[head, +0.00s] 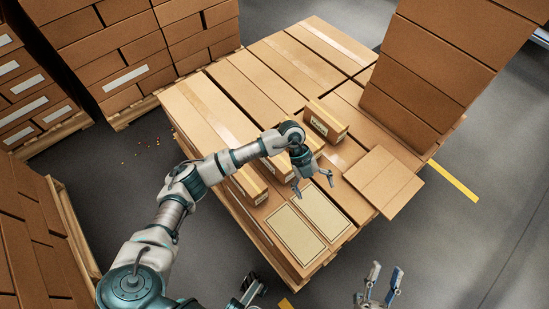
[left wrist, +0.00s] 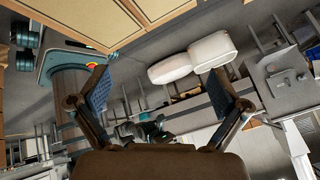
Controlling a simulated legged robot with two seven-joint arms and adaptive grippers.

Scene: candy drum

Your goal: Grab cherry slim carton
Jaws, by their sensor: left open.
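Three small brown cartons with pale labels stand on the large boxes: a rear one (head: 325,121), a left one (head: 248,185) and a middle one (head: 276,168) partly hidden by my left arm. The labels are too small to read, so I cannot tell which is the cherry slim carton. My left gripper (head: 312,184) is open and empty, above the boxes, in front of the rear carton and right of the middle one. Its spread fingers also show in the left wrist view (left wrist: 158,92), with no carton between them. My right gripper (head: 379,287) is open and empty at the bottom edge.
Two pale framed rectangles (head: 295,236) lie on the near boxes. A flat box (head: 384,181) sits to the right, by a tall box stack (head: 425,75). More pallet stacks (head: 105,45) stand at left. Small coloured bits (head: 145,148) lie on the grey floor.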

